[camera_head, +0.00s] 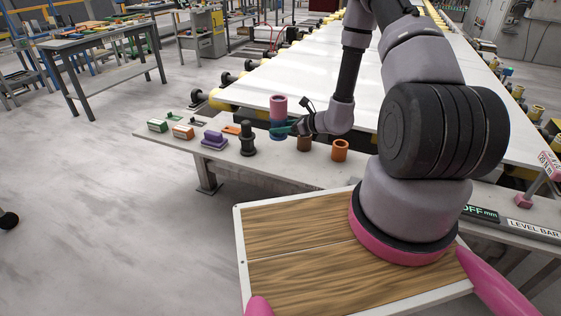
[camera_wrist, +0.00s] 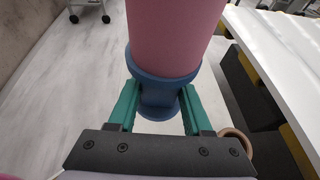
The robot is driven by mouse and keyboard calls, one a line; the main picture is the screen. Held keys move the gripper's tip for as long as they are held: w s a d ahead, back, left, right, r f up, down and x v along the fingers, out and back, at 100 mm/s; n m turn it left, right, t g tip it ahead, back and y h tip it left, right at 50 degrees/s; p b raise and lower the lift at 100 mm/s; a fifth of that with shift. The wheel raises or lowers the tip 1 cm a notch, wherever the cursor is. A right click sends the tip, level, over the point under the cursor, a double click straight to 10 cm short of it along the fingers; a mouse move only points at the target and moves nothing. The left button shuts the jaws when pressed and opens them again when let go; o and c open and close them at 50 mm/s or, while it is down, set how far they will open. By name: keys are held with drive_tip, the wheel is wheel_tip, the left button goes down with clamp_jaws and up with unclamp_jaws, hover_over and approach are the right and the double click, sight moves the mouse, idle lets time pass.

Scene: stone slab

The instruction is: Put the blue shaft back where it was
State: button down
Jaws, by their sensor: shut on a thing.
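The blue shaft (camera_head: 277,135) stands upright over the grey slab bench, with a wide pink cylinder (camera_head: 279,108) on its upper end. My gripper (camera_head: 287,129) reaches in from the right and is shut on the blue shaft. In the wrist view, its two teal fingers (camera_wrist: 158,108) hold the narrow part of the blue shaft (camera_wrist: 158,92) below a wider blue collar. The pink cylinder (camera_wrist: 172,35) rises above the collar. I cannot tell whether the shaft's foot touches the bench.
A black shaft (camera_head: 247,142) stands left of the blue one. A brown ring (camera_head: 304,143) and an orange ring (camera_head: 340,151) stand to the right. Purple (camera_head: 214,141), orange (camera_head: 183,132) and green (camera_head: 158,125) blocks lie farther left. A white slab (camera_head: 300,75) lies behind.

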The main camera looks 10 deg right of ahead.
sight(281, 161)
drive_tip(key=shift+w+d+f+n+g+y, duration=0.1)
drive_tip(key=shift+f+n+g+y, duration=0.3)
drive_tip(key=shift+n+g, duration=0.1)
drive_tip(key=shift+d+f, duration=0.1)
drive_tip(key=shift+d, duration=0.05)
wheel_tip(281, 161, down, 10)
drive_tip(key=shift+r, duration=0.1)
drive_tip(key=shift+f, duration=0.2)
drive_tip(key=shift+c, duration=1.6)
unclamp_jaws()
drive_tip(key=shift+s, duration=0.2)
drive_tip(key=shift+r, duration=0.1)
